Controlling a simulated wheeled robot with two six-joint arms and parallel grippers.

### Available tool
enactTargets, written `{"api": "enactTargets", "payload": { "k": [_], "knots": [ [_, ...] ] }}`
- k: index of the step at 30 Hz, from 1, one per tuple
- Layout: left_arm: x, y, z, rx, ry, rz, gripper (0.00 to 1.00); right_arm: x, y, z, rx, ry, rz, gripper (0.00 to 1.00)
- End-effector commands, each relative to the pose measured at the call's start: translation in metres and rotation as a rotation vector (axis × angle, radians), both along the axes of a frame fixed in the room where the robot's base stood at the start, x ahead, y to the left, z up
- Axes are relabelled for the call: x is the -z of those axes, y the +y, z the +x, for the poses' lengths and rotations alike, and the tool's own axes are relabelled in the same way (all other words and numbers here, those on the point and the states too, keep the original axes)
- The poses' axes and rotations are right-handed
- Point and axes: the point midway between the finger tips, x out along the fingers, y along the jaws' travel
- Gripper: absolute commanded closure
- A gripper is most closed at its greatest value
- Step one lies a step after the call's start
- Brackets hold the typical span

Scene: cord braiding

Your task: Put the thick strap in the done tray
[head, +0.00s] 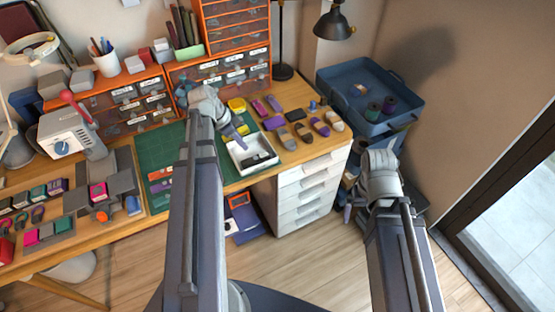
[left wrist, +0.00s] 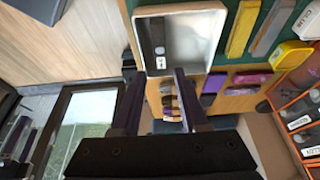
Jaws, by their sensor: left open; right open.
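A white tray (head: 235,152), which I take to be the done tray, sits at the right end of the green mat. A dark strap-like piece (head: 259,160) lies inside it. In the left wrist view the white tray (left wrist: 190,52) shows the dark piece (left wrist: 157,36) lying along one side, with a grey patch on it. I take this to be the thick strap. My left gripper (head: 241,138) is over the tray's back edge, and in its wrist view its fingers (left wrist: 162,98) are apart with nothing between them. My right gripper (head: 350,205) is open and empty, away from the table, right of the drawers.
Several purple, grey and brown pieces (head: 303,131) lie right of the tray. A blue case (head: 345,75) with spools stands beyond the table's right end. Orange drawer units (head: 222,70) line the back. A grey machine with a red lever (head: 70,135) stands left.

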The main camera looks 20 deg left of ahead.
Motion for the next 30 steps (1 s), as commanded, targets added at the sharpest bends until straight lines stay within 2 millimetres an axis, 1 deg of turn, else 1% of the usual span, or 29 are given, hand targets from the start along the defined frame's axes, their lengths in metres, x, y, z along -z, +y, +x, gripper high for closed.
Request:
{"api": "enactTargets", "payload": {
  "k": [2, 5, 8, 9, 11, 12, 14, 15, 18, 21, 24, 27, 30],
  "knots": [
    [0.000, -0.004, 0.000, 0.000, 0.004, 0.000, 0.56, 0.000, 0.000, 0.000, 0.000, 0.000, 0.000, 0.00],
    [0.002, -0.028, 0.000, -0.006, 0.038, 0.000, 0.56, 0.000, 0.000, 0.000, 0.000, 0.000, 0.000, 0.00],
    [0.006, -0.074, -0.003, -0.028, 0.110, 0.006, 0.56, 0.000, 0.000, 0.000, 0.000, 0.000, 0.000, 0.00],
    [0.008, -0.096, -0.007, -0.042, 0.145, 0.015, 0.56, 0.000, 0.000, 0.000, 0.000, 0.000, 0.000, 0.00],
    [0.011, -0.130, -0.014, -0.067, 0.195, 0.033, 0.56, 0.000, 0.000, 0.000, 0.000, 0.000, 0.000, 0.00],
    [0.012, -0.151, -0.020, -0.088, 0.227, 0.050, 0.56, 0.000, 0.000, 0.000, 0.000, 0.000, 0.000, 0.00],
    [0.014, -0.180, -0.030, -0.121, 0.268, 0.079, 0.56, 0.000, 0.000, 0.000, 0.000, 0.000, 0.000, 0.00],
    [0.015, -0.199, -0.037, -0.145, 0.292, 0.100, 0.56, 0.000, 0.000, 0.000, 0.000, 0.000, 0.000, 0.00],
    [0.016, -0.239, -0.058, -0.205, 0.333, 0.160, 0.56, 0.000, 0.000, 0.000, 0.000, 0.000, 0.000, 0.00],
    [0.017, -0.270, -0.077, -0.264, 0.351, 0.215, 0.56, 0.000, 0.000, 0.000, 0.000, 0.000, 0.000, 0.00],
    [0.016, -0.291, -0.093, -0.316, 0.356, 0.259, 0.56, 0.000, 0.000, 0.000, 0.000, 0.000, 0.000, 0.00],
    [0.016, -0.304, -0.104, -0.355, 0.352, 0.289, 0.56, 0.000, 0.000, 0.000, 0.000, 0.000, 0.000, 0.00],
    [0.015, -0.310, -0.110, -0.378, 0.348, 0.304, 0.56, 0.000, 0.000, 0.000, 0.000, 0.000, 0.000, 0.00]
  ]
}}
